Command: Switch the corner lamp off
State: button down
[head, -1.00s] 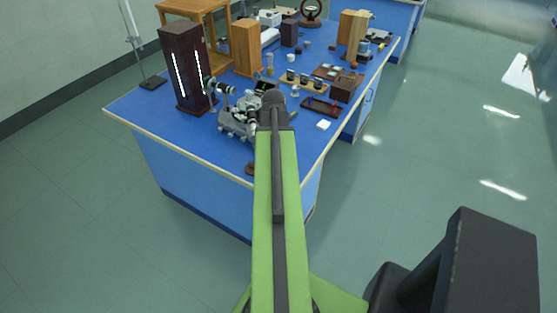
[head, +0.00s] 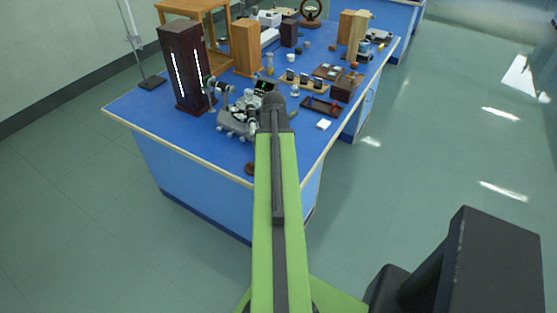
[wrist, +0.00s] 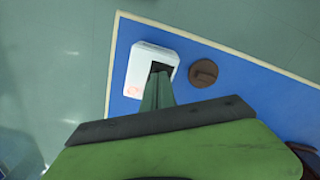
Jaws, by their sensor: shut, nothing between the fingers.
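A tall dark wooden box lamp (head: 186,66) stands at the left corner of the blue bench, with white lit strips on its faces. In the wrist view a small white box (wrist: 143,68) with a reddish mark lies near the bench corner. My gripper (wrist: 159,72) is shut and empty, its dark tip over the white box. I cannot tell if it touches. In the head view my arm hides the gripper and the white box.
A brown disc (wrist: 203,72) lies right beside the white box. In the head view a grey instrument (head: 238,119) stands behind my arm's far end. Several wooden blocks and small parts fill the back of the bench (head: 150,121). The floor on the right is clear.

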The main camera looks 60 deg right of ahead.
jog(key=shift+f, duration=0.15)
notch_tip(320, 180, up, 7)
jog(key=p, duration=0.7)
dwell(0.3)
